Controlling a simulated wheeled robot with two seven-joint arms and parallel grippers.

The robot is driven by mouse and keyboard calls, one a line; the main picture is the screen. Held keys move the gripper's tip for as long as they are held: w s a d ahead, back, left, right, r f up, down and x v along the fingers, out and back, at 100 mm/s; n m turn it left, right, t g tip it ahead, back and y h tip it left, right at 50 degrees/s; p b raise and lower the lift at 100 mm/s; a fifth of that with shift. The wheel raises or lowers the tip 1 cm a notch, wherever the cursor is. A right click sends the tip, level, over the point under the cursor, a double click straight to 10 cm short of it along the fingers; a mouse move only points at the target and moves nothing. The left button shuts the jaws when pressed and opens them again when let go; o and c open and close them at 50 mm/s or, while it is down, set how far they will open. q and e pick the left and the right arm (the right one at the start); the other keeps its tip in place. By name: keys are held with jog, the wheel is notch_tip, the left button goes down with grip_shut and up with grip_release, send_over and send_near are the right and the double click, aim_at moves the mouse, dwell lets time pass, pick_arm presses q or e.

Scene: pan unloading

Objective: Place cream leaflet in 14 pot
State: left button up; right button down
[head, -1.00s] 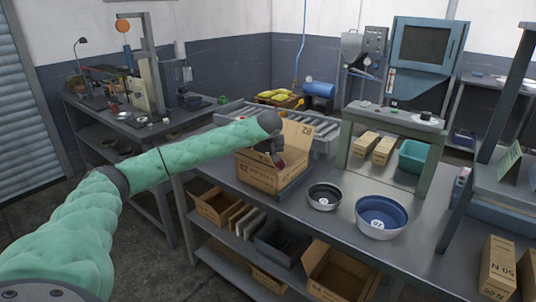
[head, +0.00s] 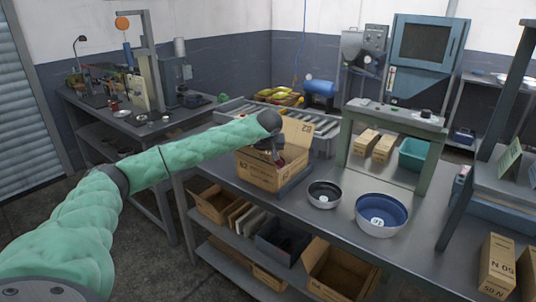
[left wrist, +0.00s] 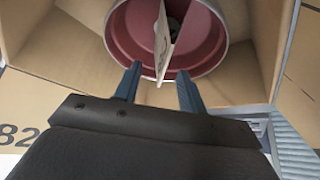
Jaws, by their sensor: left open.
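A cream leaflet (left wrist: 162,45) stands edge-on in a red pot (left wrist: 122,38) in the left wrist view. The pot sits inside an open cardboard box (head: 262,174) on the bench. My left gripper (left wrist: 158,78) is open over the box, with its fingers on either side of the leaflet's lower end. I cannot tell whether they touch it. In the head view the fingers are mostly hidden in the box. A small dark pot (head: 324,195) and a larger blue pot (head: 381,214) stand to the right, each with a white label inside. I cannot read their numbers surely.
A green-grey stand (head: 395,115) is behind the pots, with two small cartons (head: 374,146) and a teal bin (head: 413,155) under it. Open boxes (head: 340,268) fill the lower shelf.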

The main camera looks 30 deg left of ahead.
pick_arm(q)
jog(key=shift+r, duration=0.15)
jog(key=shift+r+p, duration=1.4)
jog(key=shift+r, duration=2)
pick_arm(e)
jog(key=r, duration=0.2)
jog(key=shift+s+r, duration=0.25)
jog(key=shift+r, duration=0.05)
